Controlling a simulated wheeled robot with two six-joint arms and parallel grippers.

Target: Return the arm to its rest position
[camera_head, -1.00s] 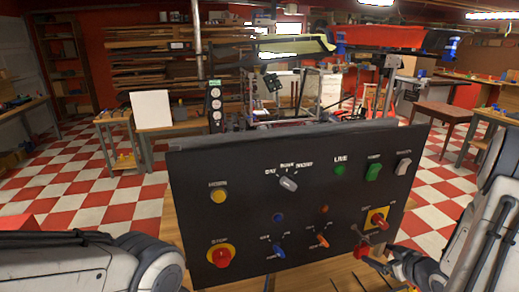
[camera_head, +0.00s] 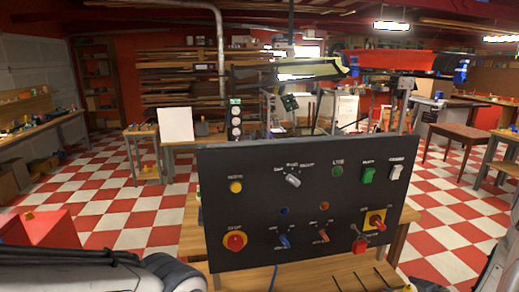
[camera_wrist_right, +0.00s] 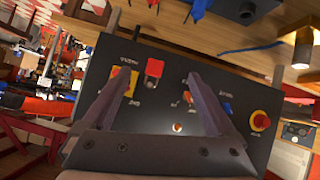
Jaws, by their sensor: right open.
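The black control panel (camera_head: 300,200) stands upright on a wooden bench in the head view. It carries a red stop button (camera_head: 235,241) on a yellow ring, a grey selector knob (camera_head: 292,180), a green switch (camera_head: 367,174) and a red-handled switch (camera_head: 376,221) on a yellow plate. My right gripper (camera_wrist_right: 160,75) is open and empty in the right wrist view, its fingers apart with the panel behind them. In the head view only part of my right arm shows at the lower right edge. Part of my left arm shows at the lower left; its gripper is out of view.
The wooden bench (camera_head: 340,275) holds the panel. A red object (camera_head: 45,228) is at the lower left. Side tables, including a brown one (camera_head: 458,136), stand farther back. Checkered floor (camera_head: 120,205) is open left of the panel.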

